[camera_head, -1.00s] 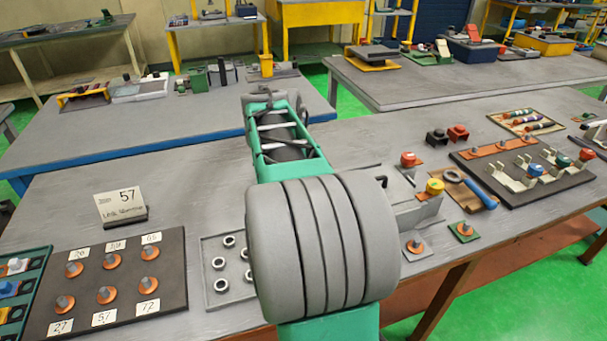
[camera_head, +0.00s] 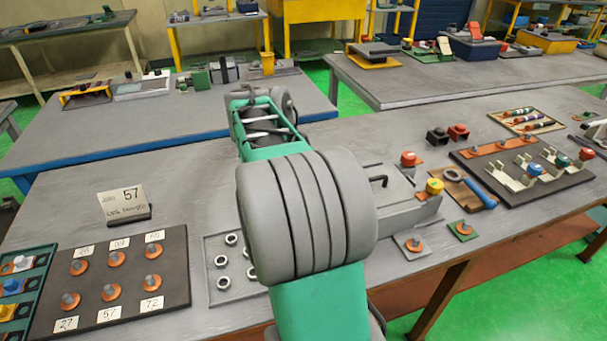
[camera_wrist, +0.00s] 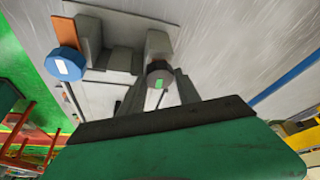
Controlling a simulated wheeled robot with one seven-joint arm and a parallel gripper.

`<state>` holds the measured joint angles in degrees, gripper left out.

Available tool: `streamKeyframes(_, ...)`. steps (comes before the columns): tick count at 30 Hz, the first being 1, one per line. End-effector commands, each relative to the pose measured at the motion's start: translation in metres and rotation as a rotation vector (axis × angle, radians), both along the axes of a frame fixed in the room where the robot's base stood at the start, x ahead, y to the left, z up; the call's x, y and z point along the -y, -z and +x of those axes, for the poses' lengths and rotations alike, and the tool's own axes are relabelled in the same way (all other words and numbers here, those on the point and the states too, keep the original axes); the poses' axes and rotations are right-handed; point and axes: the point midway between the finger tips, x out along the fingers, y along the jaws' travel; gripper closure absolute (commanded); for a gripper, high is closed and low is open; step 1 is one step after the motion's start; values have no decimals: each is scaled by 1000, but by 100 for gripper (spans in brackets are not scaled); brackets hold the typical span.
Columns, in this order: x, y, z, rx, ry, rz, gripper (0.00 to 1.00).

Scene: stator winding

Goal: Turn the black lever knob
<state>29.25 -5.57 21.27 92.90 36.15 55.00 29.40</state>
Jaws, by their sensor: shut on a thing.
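In the wrist view, my gripper (camera_wrist: 159,90) is shut on a round dark knob (camera_wrist: 156,72) with a small green mark, which I take to be the black lever knob. The knob sits between the two fingers, in front of a grey fixture (camera_wrist: 125,58). How far the lever is turned cannot be told. In the head view, my own arm hides the gripper and the knob. Part of the grey fixture (camera_head: 398,208) shows to the right of the arm, with a thin dark bent rod (camera_head: 379,181) above it.
A blue knob (camera_wrist: 65,64) is left of my gripper in the wrist view. A yellow-topped part (camera_head: 435,187) and a red-topped part (camera_head: 408,158) stand right of the arm. A plate with nuts (camera_head: 222,296) and a dark peg board (camera_head: 172,245) lie to the left.

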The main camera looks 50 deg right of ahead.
Motion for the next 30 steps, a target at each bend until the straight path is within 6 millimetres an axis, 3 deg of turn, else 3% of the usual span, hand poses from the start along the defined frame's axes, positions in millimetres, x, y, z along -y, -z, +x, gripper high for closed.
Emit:
streamKeyframes(1,2,-6,2,12,-1,-9,100)
streamKeyframes(2,2,-7,2,12,-1,-9,60)
streamKeyframes(9,1,-3,1,6,-1,-4,40)
streamKeyframes(19,-2,-8,1,4,-2,-4,39)
streamKeyframes(30,-27,-70,2,5,-2,-4,39)
